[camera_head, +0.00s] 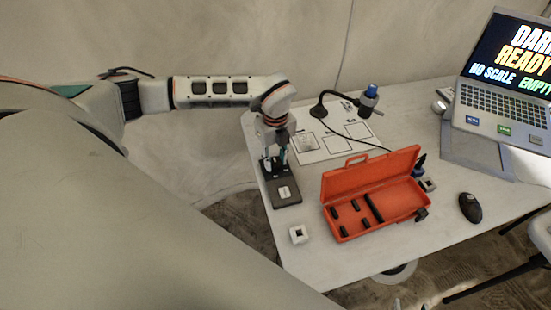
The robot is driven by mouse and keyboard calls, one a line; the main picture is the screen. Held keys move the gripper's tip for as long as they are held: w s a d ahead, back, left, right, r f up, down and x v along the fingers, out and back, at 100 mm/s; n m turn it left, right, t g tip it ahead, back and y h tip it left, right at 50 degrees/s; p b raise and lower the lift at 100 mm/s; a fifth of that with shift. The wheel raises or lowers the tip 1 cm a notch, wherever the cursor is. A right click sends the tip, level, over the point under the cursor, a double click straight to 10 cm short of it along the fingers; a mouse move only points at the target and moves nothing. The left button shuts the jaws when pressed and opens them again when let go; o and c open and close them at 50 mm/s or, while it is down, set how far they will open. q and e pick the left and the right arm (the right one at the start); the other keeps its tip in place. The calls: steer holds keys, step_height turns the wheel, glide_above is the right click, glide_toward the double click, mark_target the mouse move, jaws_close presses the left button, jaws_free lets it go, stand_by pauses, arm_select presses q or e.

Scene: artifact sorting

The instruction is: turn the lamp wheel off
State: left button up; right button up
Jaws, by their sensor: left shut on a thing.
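My left gripper (276,160) points down at the table's left side. It is shut on a small part at the far end of a black box (287,198) with a white label. The fingers hide most of that part, so I cannot tell for sure that it is the lamp wheel. A desk lamp with a black bent neck and a blue-topped head (371,92) stands at the back of the table. My right gripper is not in view.
An open orange case (352,225) with black pieces lies right of the box. A marked white sheet (333,142) lies behind. A laptop (503,110) and a black mouse (470,207) are at right.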

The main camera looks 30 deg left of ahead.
mark_target(275, 162)
arm_select(q)
steer(key=shift+n, duration=1.2)
steer(key=o, duration=1.1)
steer(key=shift+r, duration=0.2)
step_height(275, 162, up, 12)
steer(key=shift+f, duration=0.2)
